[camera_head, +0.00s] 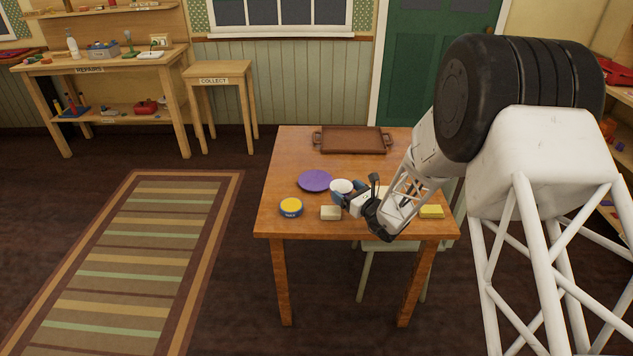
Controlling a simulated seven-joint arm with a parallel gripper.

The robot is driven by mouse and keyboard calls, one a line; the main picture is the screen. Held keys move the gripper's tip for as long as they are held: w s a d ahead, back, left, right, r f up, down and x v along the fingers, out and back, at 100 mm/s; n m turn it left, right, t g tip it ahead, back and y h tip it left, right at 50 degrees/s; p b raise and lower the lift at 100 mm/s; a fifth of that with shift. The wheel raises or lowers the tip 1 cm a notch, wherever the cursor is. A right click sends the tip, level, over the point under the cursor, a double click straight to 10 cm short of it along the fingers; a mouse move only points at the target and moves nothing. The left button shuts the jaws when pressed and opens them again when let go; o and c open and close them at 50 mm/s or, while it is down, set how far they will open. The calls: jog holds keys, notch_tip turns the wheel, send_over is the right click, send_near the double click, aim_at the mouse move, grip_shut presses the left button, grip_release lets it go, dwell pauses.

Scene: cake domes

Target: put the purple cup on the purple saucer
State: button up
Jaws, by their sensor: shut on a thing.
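The purple saucer (313,181) lies flat on the wooden table, left of the middle, with nothing on it. A cup (341,185) with a pale inside is just right of the saucer. Its outer side is small and partly hidden by the gripper, so its purple colour is not clear. My gripper (346,192) reaches in from the right and is shut on the cup. I cannot tell whether the cup touches the table or is held just above it.
A brown tray (352,141) lies at the back of the table (285,156). In front are a yellow-topped tin (291,207) and a cream block (331,213). A yellow block (431,212) lies at the right. The table's left back area is clear.

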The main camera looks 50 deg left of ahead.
jog(key=s+a+n+g, duration=0.1)
jog(key=s+a+g, duration=0.1)
jog(key=a, duration=0.3)
jog(key=shift+s+a+r, duration=0.25)
jog(key=shift+s+a, duration=0.05)
jog(key=shift+s, duration=0.4)
send_over(321, 184)
jog(key=shift+w+a+f, duration=0.1)
jog(key=shift+a+f, duration=0.05)
jog(key=shift+f, duration=0.55)
jog(key=shift+f, duration=0.1)
jog(key=shift+f, duration=1.7)
jog(key=shift+f, duration=0.15)
jog(key=o, duration=0.8)
